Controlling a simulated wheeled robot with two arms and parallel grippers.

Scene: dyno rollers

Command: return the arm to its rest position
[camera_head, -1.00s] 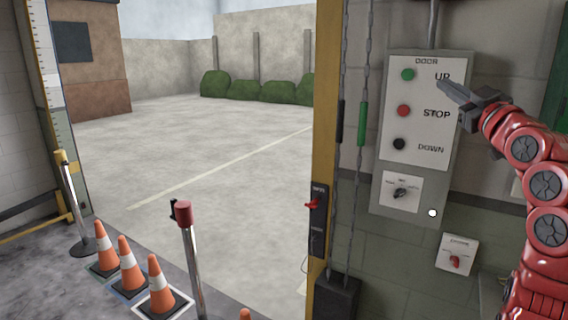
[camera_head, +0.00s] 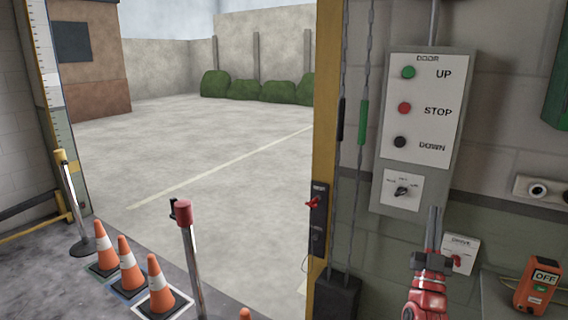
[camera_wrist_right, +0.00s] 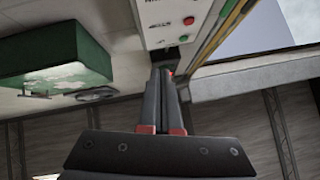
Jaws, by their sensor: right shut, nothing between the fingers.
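My right gripper (camera_head: 434,228) is shut and empty, at the lower right of the head view. Its fingers point up, in front of the wall beneath the door control panel (camera_head: 452,115). The fingers also show in the right wrist view (camera_wrist_right: 161,90), close together. The red right arm (camera_head: 428,298) comes up from the bottom edge, and the rest of it is out of the picture. The gripper partly overlaps a small box with a red knob (camera_head: 463,247) in the picture. My left gripper is not in view.
A yellow door post (camera_head: 324,130) with hanging chains stands left of the panel. An orange box marked OFF (camera_head: 538,284) is at the lower right. Several orange cones (camera_head: 128,268) and a red-topped post (camera_head: 189,245) stand by the open doorway at left.

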